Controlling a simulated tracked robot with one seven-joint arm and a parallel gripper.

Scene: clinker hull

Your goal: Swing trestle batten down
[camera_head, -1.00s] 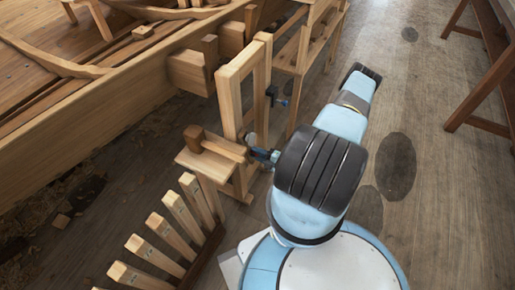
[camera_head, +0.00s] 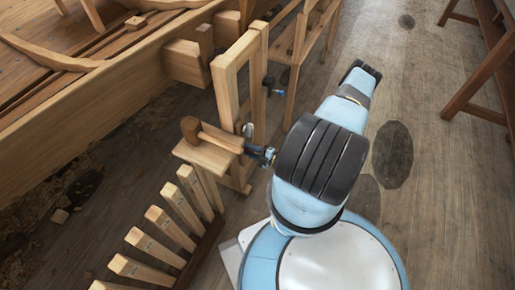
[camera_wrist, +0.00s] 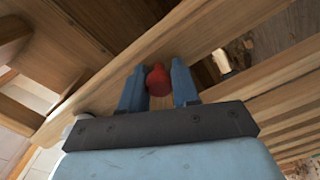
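The trestle (camera_head: 226,95) is an upright light-wood frame beside the hull, left of my arm. I cannot tell for certain which of its bars is the batten. My gripper (camera_head: 263,155) is low at the trestle's right side, partly hidden by my arm. In the wrist view its two blue fingers (camera_wrist: 159,80) stand apart on either side of a red knob (camera_wrist: 158,80). Little or no gap shows around the knob, and I cannot tell whether they press on it. A long light-wood bar (camera_wrist: 105,92) runs diagonally behind the knob.
A wooden mallet (camera_head: 191,129) lies on a small ledge (camera_head: 203,158) left of my gripper. Several upright wooden slats (camera_head: 172,228) stand in a row below it. The hull (camera_head: 90,95) is at the upper left. Open floor (camera_head: 400,75) lies to the right.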

